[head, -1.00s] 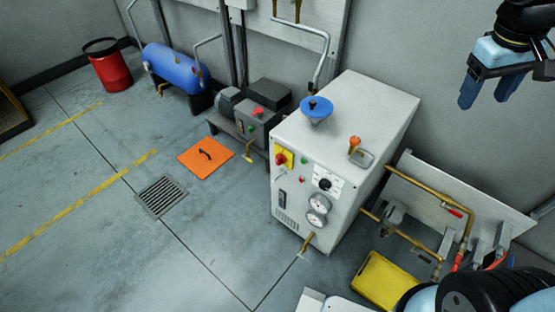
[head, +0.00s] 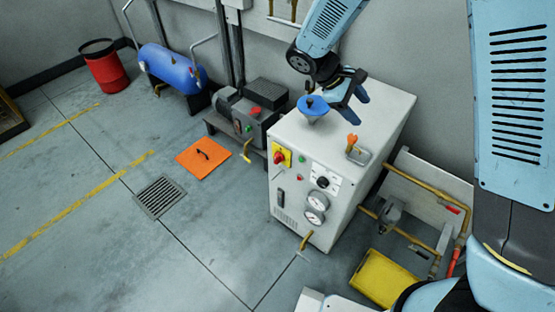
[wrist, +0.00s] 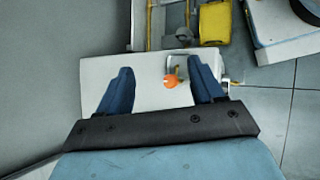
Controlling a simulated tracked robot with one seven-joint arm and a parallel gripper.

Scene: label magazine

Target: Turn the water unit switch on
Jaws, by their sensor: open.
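The white cabinet unit (head: 340,150) stands on the floor in the head view. Its front panel has a red knob on a yellow plate (head: 281,156), a black rotary knob (head: 323,182), a green button, a black rocker switch (head: 280,198) and two gauges. I cannot tell which is the water unit switch. My gripper (head: 356,110) is open and empty above the top. In the wrist view the orange head (wrist: 171,82) shows between the blue fingers, nearer the right one.
Brass pipes (head: 415,185) and a yellow bin (head: 382,279) stand right of the cabinet. A motor unit (head: 246,112), an orange floor plate (head: 204,157) and a blue tank (head: 172,66) are to the left.

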